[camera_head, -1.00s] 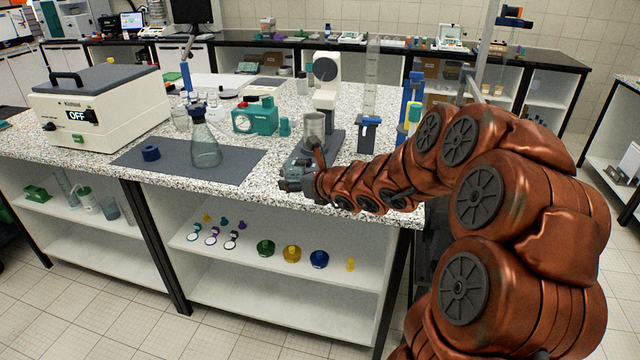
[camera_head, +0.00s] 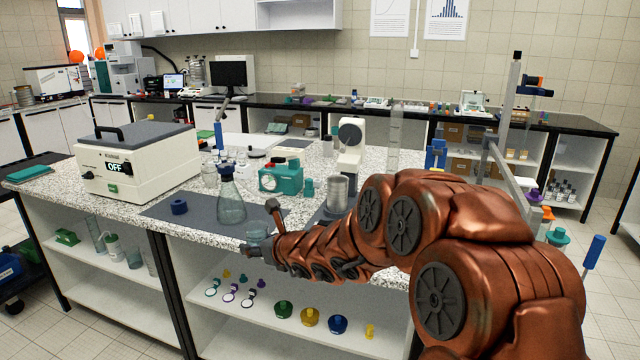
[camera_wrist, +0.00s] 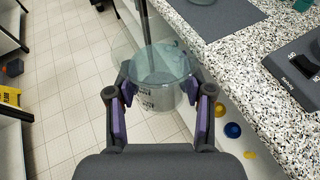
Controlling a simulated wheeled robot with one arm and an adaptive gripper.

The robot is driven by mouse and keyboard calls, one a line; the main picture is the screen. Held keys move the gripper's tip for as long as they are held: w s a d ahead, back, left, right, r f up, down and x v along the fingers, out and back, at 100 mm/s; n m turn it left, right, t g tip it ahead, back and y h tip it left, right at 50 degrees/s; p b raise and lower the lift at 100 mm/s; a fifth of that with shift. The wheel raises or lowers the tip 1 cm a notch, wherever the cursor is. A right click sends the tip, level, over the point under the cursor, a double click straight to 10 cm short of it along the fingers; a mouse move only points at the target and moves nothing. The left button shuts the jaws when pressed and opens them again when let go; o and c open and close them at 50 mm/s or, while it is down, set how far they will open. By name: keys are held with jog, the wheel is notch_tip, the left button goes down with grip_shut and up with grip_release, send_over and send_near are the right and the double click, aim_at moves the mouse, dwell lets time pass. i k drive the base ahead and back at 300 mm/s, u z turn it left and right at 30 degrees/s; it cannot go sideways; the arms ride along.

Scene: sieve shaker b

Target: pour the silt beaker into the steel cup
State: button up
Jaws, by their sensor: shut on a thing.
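My gripper (camera_wrist: 160,98) is shut on a clear glass beaker (camera_wrist: 152,62), its purple pads pressing on both sides. In the wrist view the beaker hangs over the floor just off the bench edge, and dark printed marks show on its wall. I cannot tell for sure what it contains. In the head view my gripper (camera_head: 257,246) and the beaker (camera_head: 258,230) are at the bench's front edge. The steel cup (camera_head: 337,194) stands upright on a dark instrument on the bench, to the right of and behind my gripper. My arm partly hides that instrument.
A teal device (camera_head: 281,179) and a white upright instrument (camera_head: 350,150) stand behind. A large white box (camera_head: 140,165) marked OFF is at the left.

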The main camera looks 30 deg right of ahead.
aim_at(337, 185)
jog(key=u, duration=2.4)
jog(key=k, duration=0.95)
jog(key=z, duration=1.45)
jog(key=i, duration=0.5)
jog(key=z, duration=0.05)
